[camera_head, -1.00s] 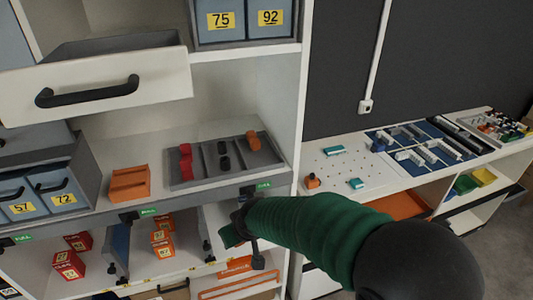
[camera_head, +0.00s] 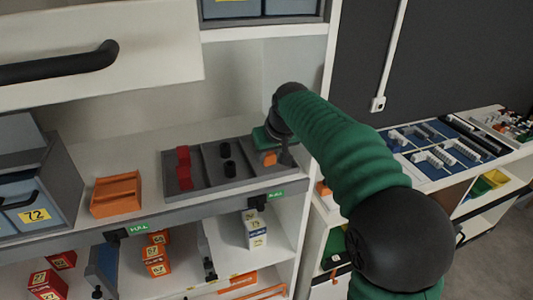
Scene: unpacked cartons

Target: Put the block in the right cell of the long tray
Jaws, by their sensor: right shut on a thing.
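The long grey tray (camera_head: 208,170) lies on the shelf and is split into cells side by side. Red pieces (camera_head: 184,168) stand in its left cell and black cylinders (camera_head: 227,159) in its middle part. The orange block (camera_head: 268,158) shows at the tray's right cell, under and between the fingers of my right gripper (camera_head: 272,148). The right gripper is shut on this block. The gripper hides part of the block and the back of that cell, so I cannot tell whether the block touches the tray floor. My left gripper is out of view.
An orange holder (camera_head: 116,194) stands left of the tray. A cabinet side wall (camera_head: 320,105) rises close to the right of the gripper. Small boxes (camera_head: 157,255) stand on the shelf below.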

